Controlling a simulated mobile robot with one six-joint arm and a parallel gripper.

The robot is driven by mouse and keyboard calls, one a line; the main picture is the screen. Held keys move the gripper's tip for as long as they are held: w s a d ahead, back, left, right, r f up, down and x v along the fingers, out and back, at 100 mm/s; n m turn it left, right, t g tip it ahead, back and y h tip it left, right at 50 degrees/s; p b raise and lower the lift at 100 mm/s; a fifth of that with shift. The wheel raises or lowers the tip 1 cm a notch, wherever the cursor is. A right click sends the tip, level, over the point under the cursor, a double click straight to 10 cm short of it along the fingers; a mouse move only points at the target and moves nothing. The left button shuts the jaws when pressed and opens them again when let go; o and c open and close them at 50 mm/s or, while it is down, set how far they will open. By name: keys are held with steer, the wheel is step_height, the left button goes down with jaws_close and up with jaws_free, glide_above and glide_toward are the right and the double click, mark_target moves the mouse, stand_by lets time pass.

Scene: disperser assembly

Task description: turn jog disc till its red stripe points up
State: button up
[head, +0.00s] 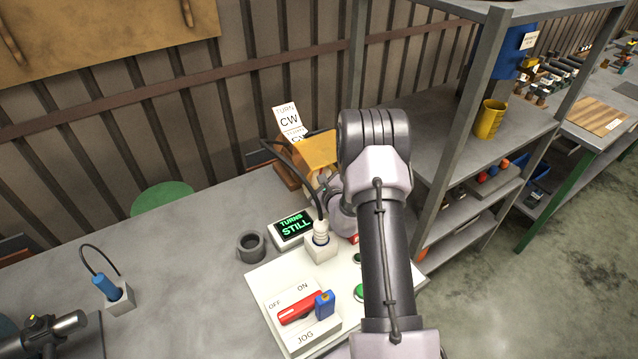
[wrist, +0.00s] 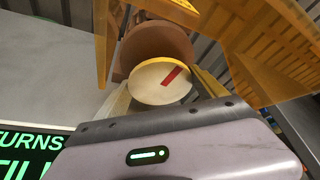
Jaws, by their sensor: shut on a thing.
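The jog disc (wrist: 155,84) shows in the wrist view as a pale round face with a yellow rim. Its red stripe (wrist: 176,76) runs from near the middle toward the upper right of the picture, slanted. My gripper (wrist: 162,90) is shut on the disc, with a pale finger on each side of it. In the head view my arm hides the disc and most of my gripper. A card (head: 289,120) reading "TURN CW" stands behind the spot. A display (head: 294,229) reads "TURNS STILL" in green.
A yellow-orange guard (wrist: 270,50) surrounds the disc above and on both sides; it also shows in the head view (head: 320,150). A panel with a red-handled OFF/ON JOG switch (head: 300,308) lies in front. A dark cup (head: 251,246) stands left. A shelf (head: 440,125) rises right.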

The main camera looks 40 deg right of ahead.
steer(key=shift+n+b, duration=0.3)
stand_by(0.4)
steer(key=o, duration=1.3)
